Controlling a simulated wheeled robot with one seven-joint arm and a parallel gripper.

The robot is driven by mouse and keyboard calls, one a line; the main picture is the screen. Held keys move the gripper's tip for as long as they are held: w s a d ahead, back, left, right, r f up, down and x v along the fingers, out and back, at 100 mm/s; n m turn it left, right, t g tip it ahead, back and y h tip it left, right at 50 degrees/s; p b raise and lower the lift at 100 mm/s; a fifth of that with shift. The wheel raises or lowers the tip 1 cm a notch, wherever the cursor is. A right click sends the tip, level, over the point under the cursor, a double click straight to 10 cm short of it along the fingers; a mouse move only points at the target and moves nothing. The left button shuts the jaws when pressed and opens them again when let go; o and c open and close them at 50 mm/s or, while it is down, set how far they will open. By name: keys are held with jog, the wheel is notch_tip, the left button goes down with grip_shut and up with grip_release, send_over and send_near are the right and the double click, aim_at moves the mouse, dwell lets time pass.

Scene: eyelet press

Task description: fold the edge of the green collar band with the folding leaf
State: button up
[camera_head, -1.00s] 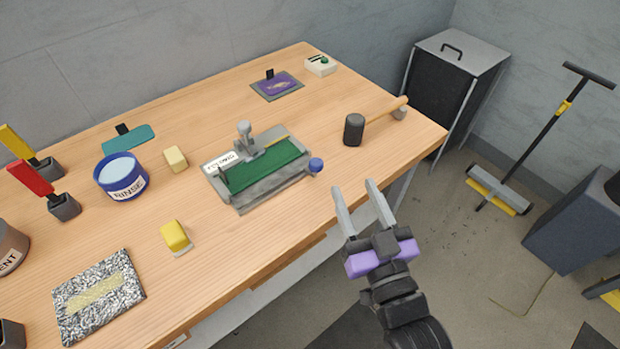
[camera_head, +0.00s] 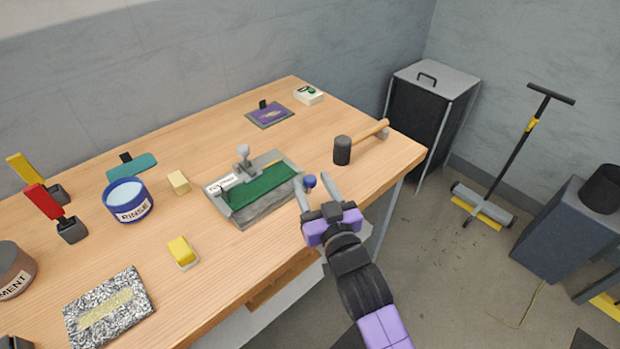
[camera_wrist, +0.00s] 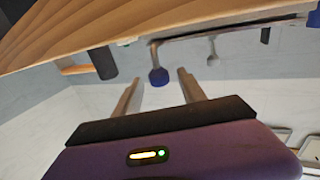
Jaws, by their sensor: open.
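The green collar band (camera_head: 264,189) lies flat in the grey folding press (camera_head: 238,218) on the wooden bench. A grey lever post and a white label (camera_head: 222,185) sit at the press's back left. A blue knob (camera_head: 310,181) sticks out at the right end of the press; I take it for the handle of the folding leaf. My gripper (camera_head: 315,188) is open, with its fingers on either side of the blue knob in the head view. The knob also shows between and beyond the fingertips in the wrist view (camera_wrist: 158,77). I see no contact.
A mallet (camera_head: 342,150) lies right of the press. A yellow block (camera_head: 182,251), a cream block (camera_head: 178,182) and the blue rinse tub (camera_head: 127,201) stand to the left. The bench's front edge runs close under my arm.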

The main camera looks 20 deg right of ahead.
jog(key=shift+w, duration=1)
grip_shut()
dwell(0.8)
